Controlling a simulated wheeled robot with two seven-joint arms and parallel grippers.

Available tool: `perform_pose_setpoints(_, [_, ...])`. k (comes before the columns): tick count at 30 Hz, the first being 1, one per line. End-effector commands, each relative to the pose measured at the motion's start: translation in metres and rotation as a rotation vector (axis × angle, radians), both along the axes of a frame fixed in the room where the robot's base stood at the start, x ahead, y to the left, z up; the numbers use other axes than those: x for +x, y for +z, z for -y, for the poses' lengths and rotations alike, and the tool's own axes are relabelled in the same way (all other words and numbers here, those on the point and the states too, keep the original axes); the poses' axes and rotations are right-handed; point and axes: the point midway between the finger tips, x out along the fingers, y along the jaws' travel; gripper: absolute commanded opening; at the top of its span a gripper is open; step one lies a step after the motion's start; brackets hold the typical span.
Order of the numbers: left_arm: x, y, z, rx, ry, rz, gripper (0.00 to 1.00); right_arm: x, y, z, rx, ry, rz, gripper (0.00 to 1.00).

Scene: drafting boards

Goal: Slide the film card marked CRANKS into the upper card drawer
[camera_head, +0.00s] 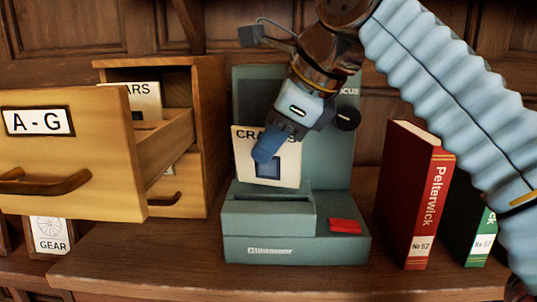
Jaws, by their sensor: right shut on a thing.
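My right gripper (266,150) comes down from the top and is shut on a cream film card (290,172). Its heading is partly hidden by the finger, showing "CRA" and a final "S". The card has a dark blue window and is close to upright. Its lower edge is just above the slot of the grey reader; I cannot tell whether they touch. The upper card drawer (110,190), labelled A - G, is pulled out at the left. Inside it stands a card (146,97) whose visible heading ends in "ARS". My left gripper is not in view.
The grey reader (268,232) with a red button (345,226) stands mid-desk. A lower drawer (180,195) is shut in the wooden cabinet (209,130). A red book (410,190) and a green book (480,235) stand right. A GEAR picture (48,234) is below the open drawer.

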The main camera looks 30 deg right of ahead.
Motion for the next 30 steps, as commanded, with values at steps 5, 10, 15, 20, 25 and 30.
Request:
perform_pose_setpoints(5, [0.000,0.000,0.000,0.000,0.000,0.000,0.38,-0.002,0.016,-0.001,0.007,0.002,-0.001,0.00])
perform_pose_setpoints(10, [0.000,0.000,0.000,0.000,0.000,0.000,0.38,-0.004,0.032,-0.005,-0.001,0.010,-0.001,0.00])
perform_pose_setpoints(15, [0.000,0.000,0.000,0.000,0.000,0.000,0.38,-0.005,0.040,-0.004,0.007,0.005,-0.002,0.00])
perform_pose_setpoints(20, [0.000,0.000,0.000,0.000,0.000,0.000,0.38,-0.006,0.041,-0.003,0.006,0.002,-0.003,0.00])
perform_pose_setpoints(25, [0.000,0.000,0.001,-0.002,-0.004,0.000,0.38,-0.006,0.041,-0.003,0.006,0.002,-0.003,0.00])
perform_pose_setpoints(30, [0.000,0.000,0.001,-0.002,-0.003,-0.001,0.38,-0.006,0.041,-0.003,0.005,0.003,-0.003,0.00])
